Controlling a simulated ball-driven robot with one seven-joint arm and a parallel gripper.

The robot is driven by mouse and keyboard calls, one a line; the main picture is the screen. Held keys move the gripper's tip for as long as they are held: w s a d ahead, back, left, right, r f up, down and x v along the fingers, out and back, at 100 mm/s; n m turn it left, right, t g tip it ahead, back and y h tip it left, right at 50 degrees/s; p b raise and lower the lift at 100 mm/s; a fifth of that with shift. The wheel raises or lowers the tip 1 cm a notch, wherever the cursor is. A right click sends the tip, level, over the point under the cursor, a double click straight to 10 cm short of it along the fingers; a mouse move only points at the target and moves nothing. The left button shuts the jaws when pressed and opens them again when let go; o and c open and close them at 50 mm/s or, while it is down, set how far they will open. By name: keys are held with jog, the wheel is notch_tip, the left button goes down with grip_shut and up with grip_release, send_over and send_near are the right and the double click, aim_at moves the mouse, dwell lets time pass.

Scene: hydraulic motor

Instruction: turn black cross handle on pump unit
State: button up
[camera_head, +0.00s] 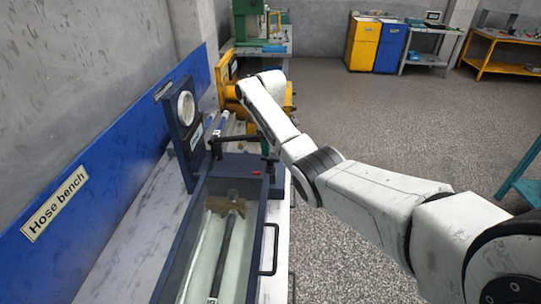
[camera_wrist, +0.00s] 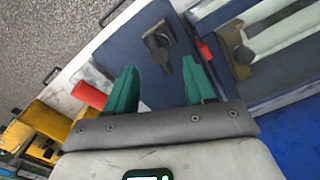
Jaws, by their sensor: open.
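In the wrist view, the black cross handle (camera_wrist: 160,42) stands on the flat dark blue top of the pump unit (camera_wrist: 128,48). My gripper (camera_wrist: 160,66) has two green fingers spread apart, with nothing between them. The handle appears just beyond the fingertips and roughly centred on the gap; I see no contact. In the head view, the dark blue unit (camera_head: 243,168) sits at the far end of a long trough, and a green part shows just above it beside my arm.
The open trough (camera_head: 262,208) with pale bars inside runs toward me, with a side handle (camera_head: 269,250). A round gauge (camera_head: 186,107) stands on an upright panel at left, near the blue wall board (camera_head: 100,190). A red cylinder (camera_wrist: 89,95) is beside the left finger. Open floor lies right.

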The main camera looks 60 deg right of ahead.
aim_at(271, 158)
jog(key=shift+r+b, duration=0.35)
jog(key=shift+r, duration=2.35)
